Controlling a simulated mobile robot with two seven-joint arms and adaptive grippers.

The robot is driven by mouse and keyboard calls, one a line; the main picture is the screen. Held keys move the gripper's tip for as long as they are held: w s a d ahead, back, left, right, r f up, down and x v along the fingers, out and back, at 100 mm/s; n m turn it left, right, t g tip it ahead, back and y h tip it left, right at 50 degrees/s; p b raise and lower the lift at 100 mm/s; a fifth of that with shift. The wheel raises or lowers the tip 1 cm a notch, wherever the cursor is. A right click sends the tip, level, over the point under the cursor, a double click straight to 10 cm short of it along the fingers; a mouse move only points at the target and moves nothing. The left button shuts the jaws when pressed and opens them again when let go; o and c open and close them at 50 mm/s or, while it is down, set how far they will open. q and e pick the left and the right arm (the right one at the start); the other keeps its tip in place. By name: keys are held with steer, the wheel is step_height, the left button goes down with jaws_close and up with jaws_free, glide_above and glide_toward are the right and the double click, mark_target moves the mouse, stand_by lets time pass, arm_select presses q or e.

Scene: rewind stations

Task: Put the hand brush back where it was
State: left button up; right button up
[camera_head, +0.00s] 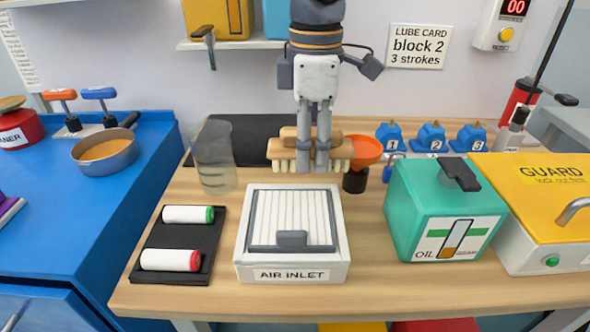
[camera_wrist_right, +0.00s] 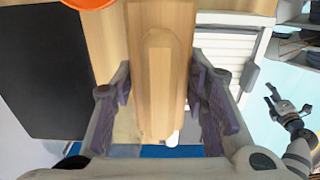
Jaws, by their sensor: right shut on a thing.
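The hand brush (camera_head: 283,152) has a wooden body and cream bristles that point down. My right gripper (camera_head: 313,165) comes down from above and is shut on it, behind the air inlet box. The brush's wooden handle (camera_wrist_right: 165,70) runs between the fingers (camera_wrist_right: 165,100) in the right wrist view. I cannot tell whether the bristles touch anything below. My left gripper (camera_wrist_right: 278,98) shows small at the right of the wrist view, empty, with its fingers seemingly apart.
The white air inlet box (camera_head: 337,240) stands in front of the brush. A clear jar (camera_head: 213,160) is left, an orange funnel (camera_head: 364,149) close right, and the green oil box (camera_head: 420,235) further right. A black mat (camera_head: 247,135) lies behind. A black tray (camera_head: 152,235) holds two rolls.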

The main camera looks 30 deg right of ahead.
steer(key=w+f, duration=0.6)
steer(key=shift+w+d+f+b, duration=0.15)
steer(key=shift+d+f+b, duration=0.05)
steer(key=shift+d+b, duration=0.2)
arm_select(q)
steer(key=shift+s+f+g, duration=0.4)
steer(key=shift+s+f, duration=0.3)
steer(key=shift+f, duration=0.05)
arm_select(e)
steer(key=shift+w+f, duration=0.2)
steer(key=shift+f, duration=0.75)
steer(key=shift+w+f, duration=0.15)
steer(key=shift+f, duration=0.75)
steer(key=shift+f, duration=0.1)
steer(key=o, duration=1.1)
step_height(320, 180, up, 12)
steer(key=shift+r, duration=0.15)
